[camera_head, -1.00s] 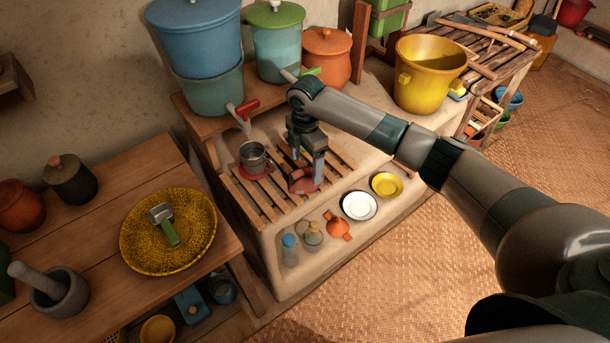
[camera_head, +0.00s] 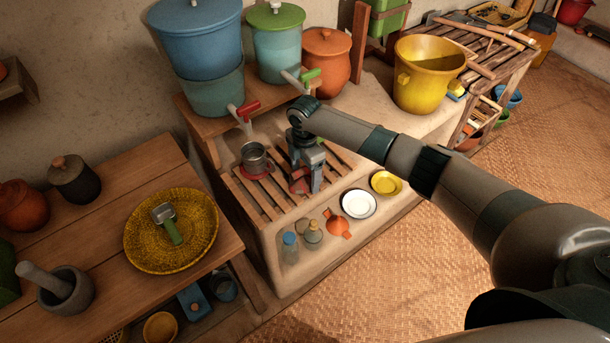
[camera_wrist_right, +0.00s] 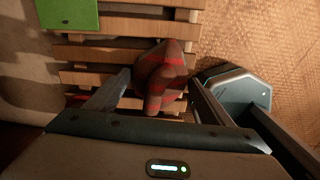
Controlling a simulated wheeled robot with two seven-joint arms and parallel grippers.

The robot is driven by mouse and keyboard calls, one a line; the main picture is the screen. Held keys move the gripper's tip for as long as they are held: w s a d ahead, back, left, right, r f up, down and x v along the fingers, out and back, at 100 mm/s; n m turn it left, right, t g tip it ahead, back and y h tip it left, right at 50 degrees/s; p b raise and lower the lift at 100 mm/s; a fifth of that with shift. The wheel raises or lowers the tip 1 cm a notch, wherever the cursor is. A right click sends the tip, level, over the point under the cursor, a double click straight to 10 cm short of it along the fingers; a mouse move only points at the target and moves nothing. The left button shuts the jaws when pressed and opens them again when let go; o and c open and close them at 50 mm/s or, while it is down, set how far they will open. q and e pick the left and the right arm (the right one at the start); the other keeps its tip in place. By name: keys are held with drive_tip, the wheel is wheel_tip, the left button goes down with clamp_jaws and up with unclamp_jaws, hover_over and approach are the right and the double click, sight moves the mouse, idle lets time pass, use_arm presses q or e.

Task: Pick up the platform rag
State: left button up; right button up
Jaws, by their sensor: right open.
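The platform rag (camera_wrist_right: 161,72), dark red with a checked pattern, lies crumpled on the slatted wooden platform. In the head view only a bit of the rag (camera_head: 298,187) shows, low beside the fingers. My right gripper (camera_wrist_right: 160,84) is open, with one finger on each side of the rag and a gap to it on the right. In the head view my right gripper (camera_head: 307,183) points down at the middle of the slatted platform (camera_head: 262,201). My left gripper is not in view.
A metal cup (camera_head: 254,159) stands on a red cloth left of my gripper. Taps with a red handle (camera_head: 248,107) and a green handle (camera_head: 311,75) jut out behind. A white plate (camera_head: 358,204), yellow dish (camera_head: 386,183) and orange funnel (camera_head: 337,225) lie in front.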

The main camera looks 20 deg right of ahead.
sight(305, 170)
idle(0.4)
drive_tip(key=c, duration=1.1)
drive_tip(key=shift+r, duration=0.1)
